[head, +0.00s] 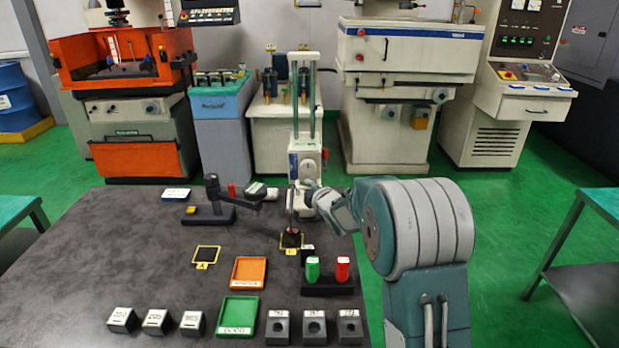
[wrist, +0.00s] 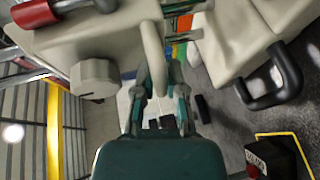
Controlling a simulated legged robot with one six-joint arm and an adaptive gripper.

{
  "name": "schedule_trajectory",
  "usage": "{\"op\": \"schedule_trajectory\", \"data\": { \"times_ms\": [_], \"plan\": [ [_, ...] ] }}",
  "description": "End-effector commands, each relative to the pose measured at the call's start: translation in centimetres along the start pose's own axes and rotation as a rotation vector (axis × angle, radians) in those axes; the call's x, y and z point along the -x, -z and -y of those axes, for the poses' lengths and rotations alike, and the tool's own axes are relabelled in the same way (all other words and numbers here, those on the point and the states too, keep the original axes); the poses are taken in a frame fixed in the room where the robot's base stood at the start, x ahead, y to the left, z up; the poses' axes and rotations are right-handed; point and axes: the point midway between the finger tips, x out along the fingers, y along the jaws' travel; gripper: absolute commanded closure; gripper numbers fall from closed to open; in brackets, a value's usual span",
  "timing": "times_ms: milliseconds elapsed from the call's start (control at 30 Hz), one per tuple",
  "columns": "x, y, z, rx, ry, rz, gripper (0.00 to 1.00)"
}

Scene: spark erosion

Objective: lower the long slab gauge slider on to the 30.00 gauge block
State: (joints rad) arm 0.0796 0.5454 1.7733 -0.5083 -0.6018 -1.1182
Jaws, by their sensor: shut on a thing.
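The tall white gauge stands at the back right of the table with two green columns. Its pale slider (head: 305,163) with a round dial or knob is low on the columns. My gripper (head: 317,192) is at the slider's right front. In the wrist view, my gripper's fingers (wrist: 160,95) are shut on a pale bar handle (wrist: 154,45) beside a round grey knob (wrist: 96,78). A thin dark probe (head: 291,205) hangs over a yellow-outlined square (head: 291,241). I cannot tell whether it touches anything there. The 30.00 gauge block cannot be picked out.
Black stand (head: 208,212) with an arm is to the left. Orange tray (head: 249,272), green tray (head: 237,315), and a black rack (head: 328,288) with green and red pieces are nearer. Several labelled blocks (head: 157,321) line the front edge. An empty yellow-outlined square (head: 206,254) lies left.

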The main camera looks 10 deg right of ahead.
Motion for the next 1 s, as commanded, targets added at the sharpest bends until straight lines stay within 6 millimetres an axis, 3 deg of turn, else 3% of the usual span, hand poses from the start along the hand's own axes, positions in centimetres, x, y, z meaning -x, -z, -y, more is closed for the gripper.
{"op": "schedule_trajectory", "data": {
  "times_ms": [267, 300, 333, 367, 767, 1000],
  "plan": [
    [-0.1, 0.1, 0.9, -0.001, 0.017, -0.001, 1.0],
    [-0.1, 0.1, 1.0, -0.001, 0.018, -0.001, 0.67],
    [-0.1, 0.1, 1.0, -0.002, 0.018, 0.0, 0.53],
    [-0.1, 0.1, 1.0, -0.002, 0.018, 0.0, 0.49],
    [0.6, 0.0, 0.5, -0.001, 0.01, 0.001, 0.49],
    [4.9, 0.0, 0.4, -0.001, 0.01, 0.002, 0.49]
  ]
}}
